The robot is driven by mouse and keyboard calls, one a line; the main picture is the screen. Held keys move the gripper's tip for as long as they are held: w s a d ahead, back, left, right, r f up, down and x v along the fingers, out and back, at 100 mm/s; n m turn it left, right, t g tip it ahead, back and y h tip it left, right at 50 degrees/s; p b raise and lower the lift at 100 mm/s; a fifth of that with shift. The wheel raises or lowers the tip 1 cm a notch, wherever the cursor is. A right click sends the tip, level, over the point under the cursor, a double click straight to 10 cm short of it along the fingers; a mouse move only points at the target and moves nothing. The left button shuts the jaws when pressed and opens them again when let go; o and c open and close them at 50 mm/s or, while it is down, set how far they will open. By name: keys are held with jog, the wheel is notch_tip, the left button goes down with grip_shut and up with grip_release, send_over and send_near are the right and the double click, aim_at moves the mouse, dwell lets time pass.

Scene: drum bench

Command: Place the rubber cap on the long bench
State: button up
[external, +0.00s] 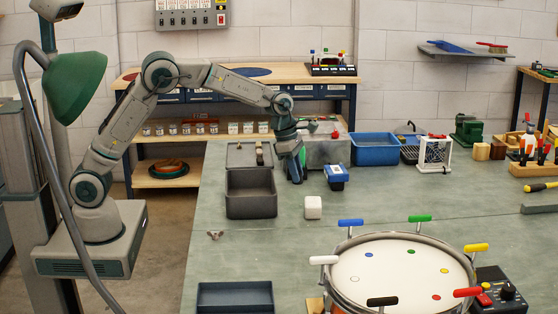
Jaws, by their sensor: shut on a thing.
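My gripper (296,179) is low over the far left part of the long grey-green bench (250,258), just right of a dark grey open box with a raised lid. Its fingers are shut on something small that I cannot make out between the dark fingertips. I cannot identify the rubber cap for certain anywhere in this view. A small white rounded block (313,207) stands on the bench, nearer the camera than my gripper and apart from it.
The dark grey box (251,196) is close on the gripper's left, a blue-and-white device (336,176) on its right. A grey metal box (327,151) and blue bin (376,149) stand behind. A drum (400,270) fills the front right. The bench's middle left is mostly clear.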

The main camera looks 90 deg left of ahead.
send_over(303, 197)
jog(key=s, duration=0.1)
jog(key=f, duration=0.3)
jog(key=shift+a+f, duration=0.3)
notch_tip(303, 197, down, 3)
jog(key=shift+f+p, duration=0.1)
jog(key=shift+p, duration=0.6)
jog(key=shift+f, duration=0.25)
jog(key=shift+f, duration=0.15)
jog(key=o, duration=0.9)
jog(key=shift+o, duration=0.2)
jog(key=shift+f+b, duration=0.1)
jog(key=shift+b, duration=0.2)
